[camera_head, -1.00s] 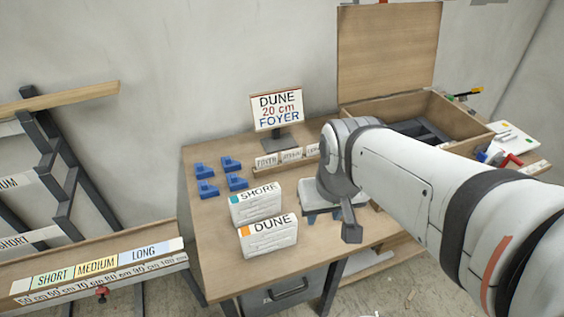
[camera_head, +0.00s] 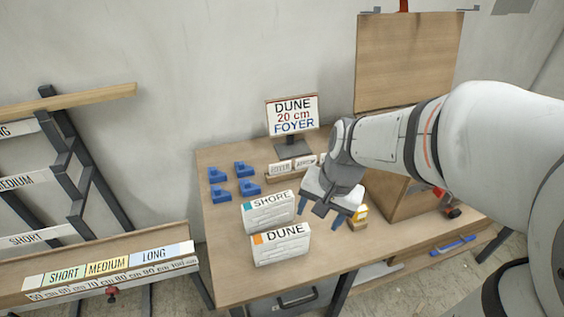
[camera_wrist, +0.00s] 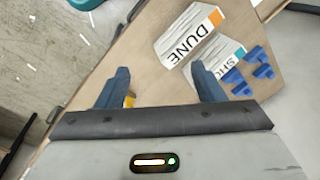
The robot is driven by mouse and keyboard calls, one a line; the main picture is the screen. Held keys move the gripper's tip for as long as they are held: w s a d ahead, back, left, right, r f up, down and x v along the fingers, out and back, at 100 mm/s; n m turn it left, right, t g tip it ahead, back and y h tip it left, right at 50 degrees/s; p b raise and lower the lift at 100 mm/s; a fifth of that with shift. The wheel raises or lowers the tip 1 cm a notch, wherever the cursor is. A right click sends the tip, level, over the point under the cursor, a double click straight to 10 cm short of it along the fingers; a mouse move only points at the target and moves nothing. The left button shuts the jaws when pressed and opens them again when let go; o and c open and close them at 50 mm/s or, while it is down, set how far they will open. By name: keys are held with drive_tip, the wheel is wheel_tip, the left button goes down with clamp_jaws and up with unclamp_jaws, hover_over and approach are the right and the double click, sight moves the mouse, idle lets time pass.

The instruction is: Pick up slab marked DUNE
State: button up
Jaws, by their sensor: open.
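The slab marked DUNE (camera_head: 281,246) is a white block with an orange patch, standing near the front edge of the table. It also shows in the wrist view (camera_wrist: 187,38), ahead of the fingers. The slab marked SHORE (camera_head: 268,212), with a teal patch, stands just behind it. My gripper (camera_head: 327,212) is open and empty, to the right of both slabs and above the table. In the wrist view its two blue fingers (camera_wrist: 160,88) are spread apart, with nothing between them but a small yellow piece near the left finger.
Several blue brackets (camera_head: 234,180) lie left of the slabs. A sign (camera_head: 292,115) reading DUNE 20 cm FOYER stands at the back. A length rack (camera_head: 110,268) stands at the left.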

sight(282, 232)
drive_tip(key=w+a+f+m, duration=0.1)
drive_tip(key=w+f+m, duration=0.1)
drive_tip(key=f+m, duration=0.1)
drive_tip(key=w+a+f+m+g+y+p, duration=0.1)
drive_tip(key=w+a+f+m, duration=0.1)
drive_tip(key=f+m, duration=0.1)
drive_tip(key=w+a+f+m+g+y, duration=0.1)
drive_tip(key=w+a+f+m, duration=0.1)
drive_tip(key=f, duration=0.3)
drive_tip(key=shift+w+a+f+m, duration=0.1)
drive_tip(key=shift+w+a+m, duration=0.1)
drive_tip(key=shift+w+m, duration=0.4)
drive_tip(key=shift+a+f+m, duration=0.15)
drive_tip(key=shift+f+m, duration=0.15)
drive_tip(key=x, duration=0.8)
drive_tip(key=shift+a, duration=0.15)
drive_tip(key=shift+f+b, duration=0.2)
drive_tip(key=shift+b, duration=0.15)
drive_tip(key=shift+c, duration=0.3)
clamp_jaws()
